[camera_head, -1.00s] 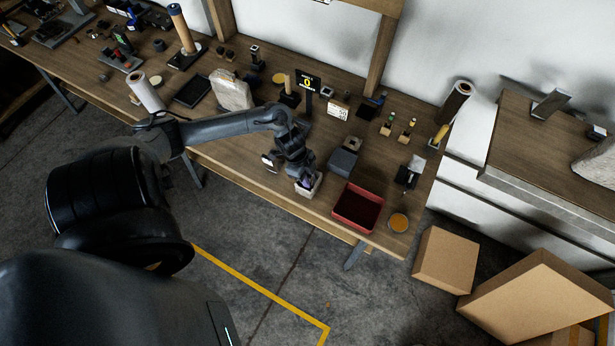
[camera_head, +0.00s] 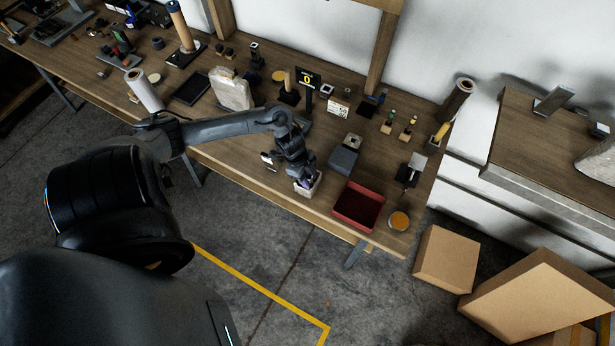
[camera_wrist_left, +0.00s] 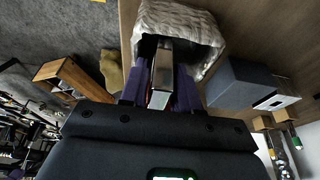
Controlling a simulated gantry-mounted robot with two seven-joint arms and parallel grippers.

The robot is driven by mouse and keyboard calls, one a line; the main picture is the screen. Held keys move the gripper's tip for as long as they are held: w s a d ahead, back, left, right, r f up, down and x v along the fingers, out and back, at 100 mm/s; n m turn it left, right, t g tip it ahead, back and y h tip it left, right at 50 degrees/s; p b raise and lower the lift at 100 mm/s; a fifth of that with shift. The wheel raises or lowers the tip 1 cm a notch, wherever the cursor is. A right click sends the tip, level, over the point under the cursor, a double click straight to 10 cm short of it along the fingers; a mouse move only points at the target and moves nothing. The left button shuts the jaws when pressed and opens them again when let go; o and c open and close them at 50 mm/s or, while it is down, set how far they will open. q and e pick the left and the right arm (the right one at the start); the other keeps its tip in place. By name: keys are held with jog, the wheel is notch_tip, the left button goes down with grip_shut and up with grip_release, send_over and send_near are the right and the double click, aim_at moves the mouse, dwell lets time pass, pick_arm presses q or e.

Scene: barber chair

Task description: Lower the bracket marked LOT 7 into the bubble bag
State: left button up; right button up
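In the head view, my left gripper (camera_head: 304,180) points down at a small pale bubble bag (camera_head: 309,191) near the front edge of the bench. In the left wrist view, the purple fingers of the left gripper (camera_wrist_left: 161,84) are closed about a flat grey metal bracket (camera_wrist_left: 162,72). The bracket's far end is at the dark open mouth of the crinkled silvery bubble bag (camera_wrist_left: 190,22). How deep it sits inside is hard to tell. No LOT 7 marking is legible. My right gripper is in neither view.
A grey block (camera_head: 343,161) and a red tray (camera_head: 358,207) stand to the right of the bag on the wooden bench. An amber disc (camera_head: 399,221) lies near the right corner. A display stand (camera_head: 307,82) stands behind. Cardboard boxes (camera_head: 445,260) are on the floor.

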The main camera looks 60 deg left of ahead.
pick_arm(q)
jog(key=o, duration=0.3)
jog(key=p+v, duration=0.1)
jog(key=v, duration=1)
jog(key=shift+p, duration=0.3)
